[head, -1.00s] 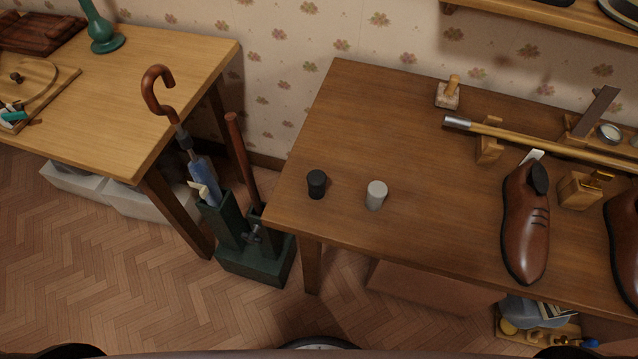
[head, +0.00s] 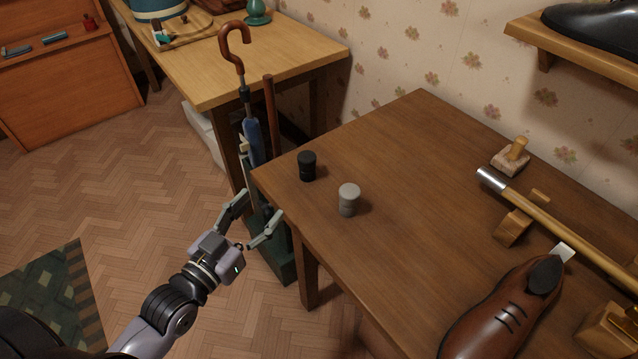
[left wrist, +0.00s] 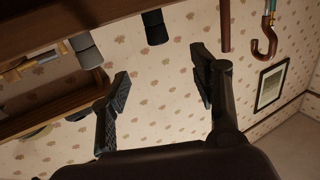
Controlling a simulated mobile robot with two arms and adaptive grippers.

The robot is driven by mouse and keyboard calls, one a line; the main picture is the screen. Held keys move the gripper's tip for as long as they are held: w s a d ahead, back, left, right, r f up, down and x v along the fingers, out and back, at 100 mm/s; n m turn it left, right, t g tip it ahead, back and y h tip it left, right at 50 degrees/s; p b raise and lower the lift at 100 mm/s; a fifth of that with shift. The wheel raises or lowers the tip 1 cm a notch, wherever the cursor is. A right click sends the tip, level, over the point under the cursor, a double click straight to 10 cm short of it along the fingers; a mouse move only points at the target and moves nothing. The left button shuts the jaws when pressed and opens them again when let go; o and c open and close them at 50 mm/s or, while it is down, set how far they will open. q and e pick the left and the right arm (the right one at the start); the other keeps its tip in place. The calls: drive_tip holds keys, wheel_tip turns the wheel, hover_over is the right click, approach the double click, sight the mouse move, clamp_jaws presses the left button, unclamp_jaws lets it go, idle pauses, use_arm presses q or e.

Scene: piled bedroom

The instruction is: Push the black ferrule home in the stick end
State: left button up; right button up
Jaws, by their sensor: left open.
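The black ferrule (head: 307,166) stands upright near the left corner of the dark wooden table, apart from a grey ferrule (head: 348,199) to its right. The stick (head: 560,221) lies across wooden rests on the table, its silvery end (head: 491,179) toward the ferrules. My left gripper (head: 259,206) is open and empty, beside the table's left corner and left of the black ferrule. In the left wrist view the black ferrule (left wrist: 156,28) shows beyond and between the open fingers (left wrist: 160,74), with the grey ferrule (left wrist: 86,50) to its left. My right gripper is not in view.
An umbrella stand (head: 278,262) with a hook-handled umbrella (head: 236,45) and a brown stick (head: 268,110) stands close behind my left gripper. A brown shoe (head: 505,315) is at the table's front right. The table (head: 400,150) is bare around the ferrules.

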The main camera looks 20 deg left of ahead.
use_arm(q)
approach(302, 163)
drive_tip(key=x, duration=0.3)
drive_tip(key=p+x, duration=0.1)
drive_tip(key=x, duration=0.2)
drive_tip(key=shift+w+a+r, duration=0.15)
drive_tip(key=shift+w+a, duration=0.05)
drive_tip(key=shift+w+d, duration=0.1)
drive_tip(key=shift+w, duration=0.3)
drive_tip(key=x, duration=0.5)
drive_tip(key=shift+s+d, duration=0.1)
drive_tip(key=shift+d, duration=0.1)
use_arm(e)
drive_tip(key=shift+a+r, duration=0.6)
use_arm(q)
drive_tip(key=shift+c, duration=0.3)
drive_tip(key=c, duration=1.2)
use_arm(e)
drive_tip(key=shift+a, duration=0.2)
